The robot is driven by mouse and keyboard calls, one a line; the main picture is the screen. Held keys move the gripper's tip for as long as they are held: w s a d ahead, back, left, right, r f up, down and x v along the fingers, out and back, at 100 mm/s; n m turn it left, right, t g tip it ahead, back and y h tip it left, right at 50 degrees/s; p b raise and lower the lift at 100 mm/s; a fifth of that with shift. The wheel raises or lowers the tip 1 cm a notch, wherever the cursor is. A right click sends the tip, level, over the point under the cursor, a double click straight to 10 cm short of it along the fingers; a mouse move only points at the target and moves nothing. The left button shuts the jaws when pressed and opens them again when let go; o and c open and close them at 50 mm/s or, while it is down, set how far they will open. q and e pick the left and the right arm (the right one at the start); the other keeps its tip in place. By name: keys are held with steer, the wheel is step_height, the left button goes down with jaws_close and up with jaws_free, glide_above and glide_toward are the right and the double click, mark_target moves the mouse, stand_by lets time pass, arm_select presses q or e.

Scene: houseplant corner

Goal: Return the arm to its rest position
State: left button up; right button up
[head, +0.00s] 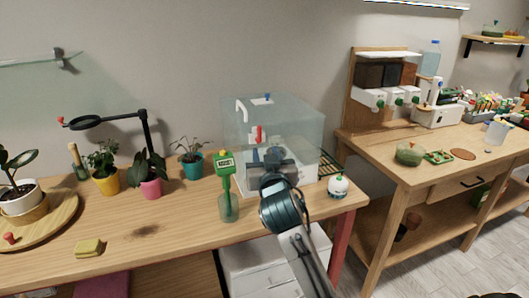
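My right arm comes in from the bottom and reaches up over the wooden table's front edge. Its gripper (271,156) is in front of, or inside, a clear glass-like box (300,125); I cannot tell which. The fingers are small and dark and partly lost against the wrist, so their opening cannot be made out. No held object can be made out. My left gripper is not in view.
The wooden table (130,215) holds a green moisture meter in a glass (228,208), a white-and-green round timer (338,186), a yellow sponge (88,248) and several potted plants. A second wooden bench (385,150) stands right. The table's front middle is clear.

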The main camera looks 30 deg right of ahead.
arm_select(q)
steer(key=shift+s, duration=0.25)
arm_select(e)
steer(key=s+a+f+n+g+y, duration=0.1)
steer(key=s+a+f+g+y, duration=0.3)
steer(key=f, duration=0.6)
steer(key=s+d+f+n+g+h, duration=0.1)
steer(key=s+f+n+g, duration=0.1)
steer(key=s+f, duration=0.6)
steer(key=s+a+f+n+g+y, duration=0.1)
steer(key=s+a+f+g+y, duration=0.2)
steer(key=s+f, duration=0.6)
steer(key=s+a+f+n+g+y, duration=0.1)
steer(key=s+a+f+n+g, duration=0.2)
steer(key=s+f, duration=0.6)
step_height(320, 180, down, 28)
steer(key=s+d+r+m+g, duration=0.1)
steer(key=s+d+m+g, duration=0.1)
steer(key=d, duration=0.1)
steer(key=s+d+f+g, duration=0.1)
steer(key=s+f, duration=1.6)
steer(key=f, duration=0.3)
steer(key=shift+s+f+g, duration=0.2)
steer(key=shift+f+g, duration=0.1)
